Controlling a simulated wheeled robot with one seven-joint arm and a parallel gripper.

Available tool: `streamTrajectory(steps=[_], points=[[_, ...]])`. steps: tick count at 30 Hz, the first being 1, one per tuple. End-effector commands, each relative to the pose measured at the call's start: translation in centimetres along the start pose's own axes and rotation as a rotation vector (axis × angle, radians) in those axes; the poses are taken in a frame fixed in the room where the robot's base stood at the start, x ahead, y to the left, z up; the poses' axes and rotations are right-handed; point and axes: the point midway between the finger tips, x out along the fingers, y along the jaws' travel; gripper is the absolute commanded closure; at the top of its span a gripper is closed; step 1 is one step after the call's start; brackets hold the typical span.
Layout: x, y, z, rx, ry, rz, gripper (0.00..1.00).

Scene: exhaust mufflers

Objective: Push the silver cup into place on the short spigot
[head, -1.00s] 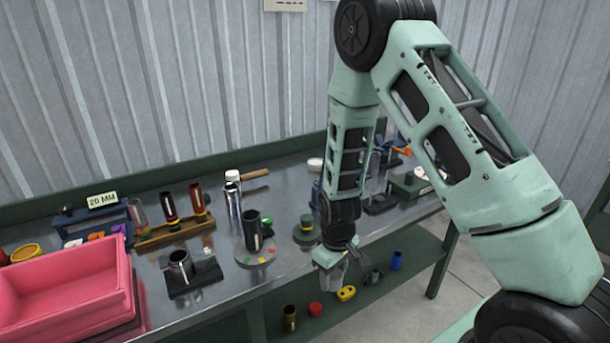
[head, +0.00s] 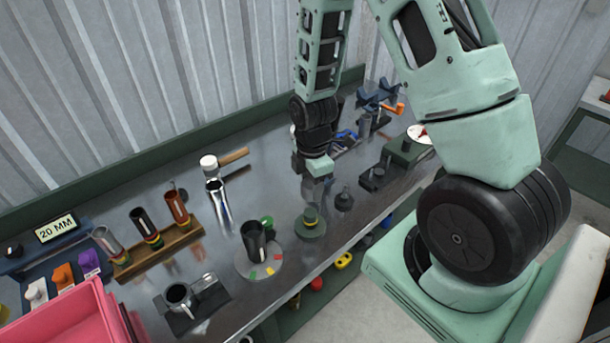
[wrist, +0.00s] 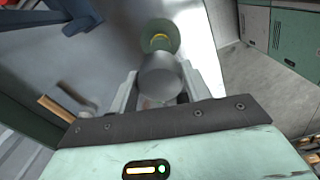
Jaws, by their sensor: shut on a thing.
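The silver cup (wrist: 160,78) is between the two fingers of my gripper (wrist: 162,88) in the wrist view, and the fingers are shut on it. In the head view my gripper (head: 318,170) is over the bench, and I cannot make out the cup there. A short spigot with a yellow band on a round green base (head: 311,222) stands in front of my gripper in the head view. A green base with a yellow ring (wrist: 161,38) also shows beyond the cup in the wrist view. The cup looks apart from it, but the gap is unclear.
A dark upright tube (head: 255,242) stands on a round grey plate to the left. A small dark knobbed piece (head: 343,198) stands close by on the right. A wooden rack (head: 160,250) with several tubes and a pink bin (head: 60,318) are farther left.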

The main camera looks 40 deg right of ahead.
Motion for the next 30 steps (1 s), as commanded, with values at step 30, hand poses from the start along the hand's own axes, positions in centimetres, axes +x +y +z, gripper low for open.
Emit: streamTrajectory(steps=[30], points=[[5.9,0.0,0.0,-0.013,0.0,0.0,0.72]])
